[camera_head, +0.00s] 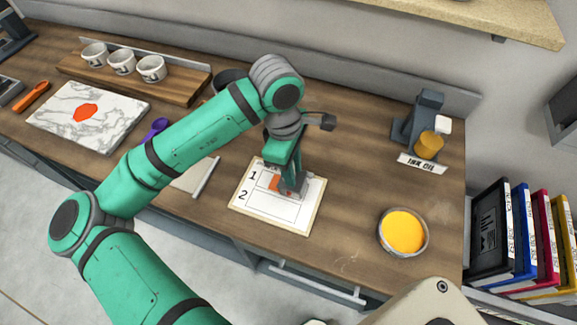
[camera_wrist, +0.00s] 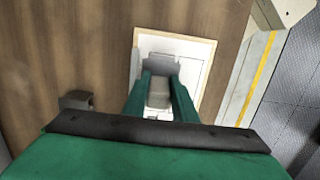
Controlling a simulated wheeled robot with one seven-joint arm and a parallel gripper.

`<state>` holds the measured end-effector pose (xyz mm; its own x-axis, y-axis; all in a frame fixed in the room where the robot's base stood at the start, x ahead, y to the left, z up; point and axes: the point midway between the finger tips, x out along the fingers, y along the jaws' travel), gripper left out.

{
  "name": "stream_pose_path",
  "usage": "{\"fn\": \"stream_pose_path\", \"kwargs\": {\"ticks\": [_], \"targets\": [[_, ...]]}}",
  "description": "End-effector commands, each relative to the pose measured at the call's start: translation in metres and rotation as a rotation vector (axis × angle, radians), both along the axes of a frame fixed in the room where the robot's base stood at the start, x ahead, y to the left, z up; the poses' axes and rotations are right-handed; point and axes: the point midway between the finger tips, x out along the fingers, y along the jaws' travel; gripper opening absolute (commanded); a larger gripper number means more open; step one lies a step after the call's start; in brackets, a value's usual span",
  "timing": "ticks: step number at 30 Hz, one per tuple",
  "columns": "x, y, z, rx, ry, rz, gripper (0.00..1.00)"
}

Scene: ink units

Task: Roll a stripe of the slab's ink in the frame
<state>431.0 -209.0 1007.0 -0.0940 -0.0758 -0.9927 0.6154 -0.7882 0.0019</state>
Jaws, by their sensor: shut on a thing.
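A white marble slab (camera_head: 65,113) with a patch of orange-red ink (camera_head: 85,112) lies at the left of the counter in the head view. A white card (camera_head: 270,209) with frames numbered 1 and 2 lies at the middle front. My gripper (camera_head: 289,174) is over the card, shut on a grey tool that appears to be a roller (camera_head: 297,190), at frame 1. An orange area (camera_head: 274,184) shows just left of it. In the wrist view, the gripper (camera_wrist: 158,92) covers much of the card (camera_wrist: 192,48). Contact between roller and card is hard to tell.
A tin of yellow ink (camera_head: 403,231) stands right of the card. An ink oil holder (camera_head: 422,140) stands behind it. Several cups (camera_head: 122,62) sit on a wooden board at back left. A purple tool (camera_head: 156,128) lies near the slab.

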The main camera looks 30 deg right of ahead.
Motion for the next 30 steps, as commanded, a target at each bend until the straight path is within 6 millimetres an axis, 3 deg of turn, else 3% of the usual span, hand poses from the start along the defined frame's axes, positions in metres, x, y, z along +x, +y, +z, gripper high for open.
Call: {"fn": "stream_pose_path", "kwargs": {"ticks": [30], "targets": [[-0.040,-0.030,0.002,0.001,0.002,-0.003,0.03]]}}
